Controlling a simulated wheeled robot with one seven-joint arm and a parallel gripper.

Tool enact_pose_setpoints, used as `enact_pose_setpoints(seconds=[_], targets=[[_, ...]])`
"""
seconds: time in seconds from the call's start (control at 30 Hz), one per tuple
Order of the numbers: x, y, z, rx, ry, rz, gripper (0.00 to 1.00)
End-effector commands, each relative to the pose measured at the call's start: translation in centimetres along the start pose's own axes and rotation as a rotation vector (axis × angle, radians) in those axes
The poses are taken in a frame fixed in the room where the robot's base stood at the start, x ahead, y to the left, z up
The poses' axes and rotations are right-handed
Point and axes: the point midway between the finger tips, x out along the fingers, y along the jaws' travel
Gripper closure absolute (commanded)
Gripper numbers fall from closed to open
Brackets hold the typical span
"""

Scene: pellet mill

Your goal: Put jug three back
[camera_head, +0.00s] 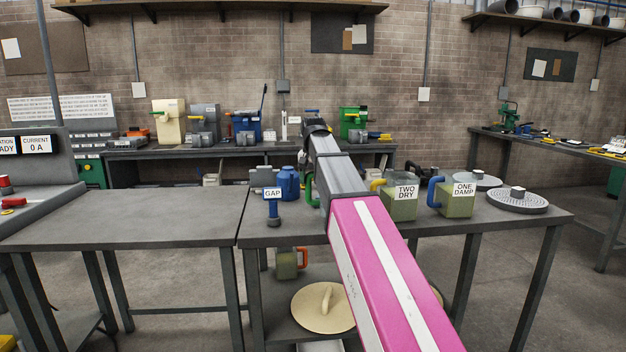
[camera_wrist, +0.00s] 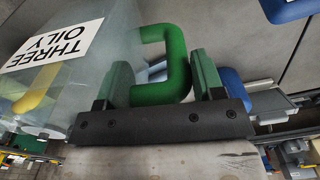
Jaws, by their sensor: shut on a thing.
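Jug three, a pale translucent jug labelled THREE OILY (camera_wrist: 85,75), fills the left of the wrist view. Its green handle (camera_wrist: 180,60) lies between the two fingers of my gripper (camera_wrist: 160,80), which is shut on it. In the head view my pink and grey arm hides the gripper and most of this jug; only a green handle (camera_head: 310,190) shows at its left edge. I cannot tell whether the jug touches the table. Jug TWO DRY (camera_head: 398,208), with a yellow handle, and jug ONE DAMP (camera_head: 460,207), with a blue handle, stand to the right.
A post labelled GAP (camera_head: 273,210) and a blue container (camera_head: 289,184) stand left of my arm on the table (camera_head: 480,230). Perforated discs (camera_head: 517,201) lie at the right. Below are an orange-handled jug (camera_head: 287,264) and a round lid (camera_head: 315,312). The left table (camera_head: 130,225) is clear.

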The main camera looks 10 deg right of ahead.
Motion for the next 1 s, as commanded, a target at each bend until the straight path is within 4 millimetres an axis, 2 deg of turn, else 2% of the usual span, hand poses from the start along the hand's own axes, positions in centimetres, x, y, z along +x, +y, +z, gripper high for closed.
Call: enact_pose_setpoints(seconds=[0.4,1.0], targets=[[1.2,0.0,0.1,0.0,0.0,0.0,1.0],[1.6,0.0,0.1,0.0,0.0,0.0,1.0]])
